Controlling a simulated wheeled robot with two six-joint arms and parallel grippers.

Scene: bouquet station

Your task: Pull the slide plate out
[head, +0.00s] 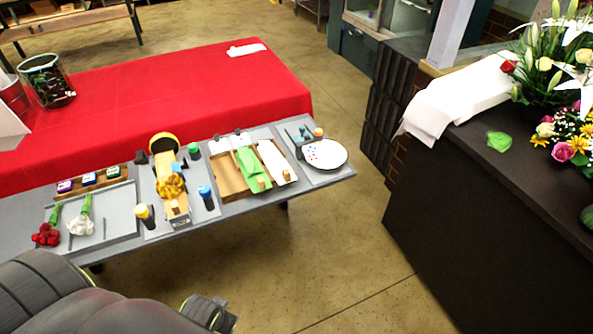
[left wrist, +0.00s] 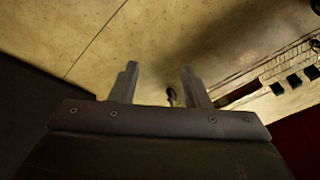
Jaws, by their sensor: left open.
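A narrow light wooden plate (head: 177,211) lies on the grey table, in a station with a yellow ring (head: 164,140) and a yellow bow (head: 171,186). I cannot tell for sure whether it is the slide plate. My left gripper is open and empty in the left wrist view (left wrist: 158,70), its two fingers apart over bare floor. In the head view, part of my left arm is at the bottom left, in front of the table and clear of the plate. My right gripper is not in view.
The grey table also holds a tray (head: 128,234) with red and white flowers, a wooden tray (head: 234,188) with green and white cloths, and a white round plate (head: 325,155). Small bottles flank the wooden plate. A dark counter (head: 470,215) stands right. Floor between is clear.

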